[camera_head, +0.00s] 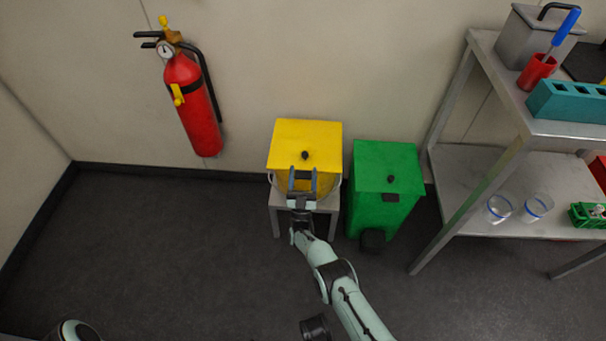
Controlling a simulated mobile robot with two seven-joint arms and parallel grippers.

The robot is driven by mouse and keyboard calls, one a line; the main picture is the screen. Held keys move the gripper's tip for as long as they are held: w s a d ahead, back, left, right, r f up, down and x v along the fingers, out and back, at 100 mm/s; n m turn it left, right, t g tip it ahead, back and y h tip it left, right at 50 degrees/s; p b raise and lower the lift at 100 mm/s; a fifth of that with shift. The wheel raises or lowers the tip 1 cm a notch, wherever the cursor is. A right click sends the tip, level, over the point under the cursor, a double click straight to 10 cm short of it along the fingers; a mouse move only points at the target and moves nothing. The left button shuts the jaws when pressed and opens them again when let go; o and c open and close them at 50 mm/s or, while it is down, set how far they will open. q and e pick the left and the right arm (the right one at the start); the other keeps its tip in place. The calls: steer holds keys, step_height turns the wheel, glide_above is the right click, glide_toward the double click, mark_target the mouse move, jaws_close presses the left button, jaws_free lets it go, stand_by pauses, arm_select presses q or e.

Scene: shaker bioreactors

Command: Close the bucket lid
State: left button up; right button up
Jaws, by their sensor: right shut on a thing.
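The yellow bucket lid (321,133) is a square yellow panel with a small black knob. It lies over the bucket on a small grey stand (325,205) against the wall. My right gripper (303,180) reaches up from below, its two dark fingers over the lid's front part, below the knob. It is shut on the lid, with the fingers some way apart. The fingers and wrist hide the contact and much of the bucket's front, so I cannot tell whether the lid sits fully flush. My left gripper is out of view.
A green pedal bin (386,160) stands close on the right of the stand. A metal shelf (455,165) with labware is farther right. A red fire extinguisher (192,105) hangs on the wall at left. The floor at left is clear.

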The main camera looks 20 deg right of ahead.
steer(key=shift+s+a+f, duration=0.15)
steer(key=shift+f, duration=0.35)
steer(key=o, duration=1.4)
steer(key=shift+o, duration=0.2)
steer(key=shift+r, duration=0.1)
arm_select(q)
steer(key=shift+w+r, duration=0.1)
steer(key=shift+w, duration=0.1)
arm_select(e)
steer(key=v, duration=1.3)
steer(key=shift+s, duration=0.15)
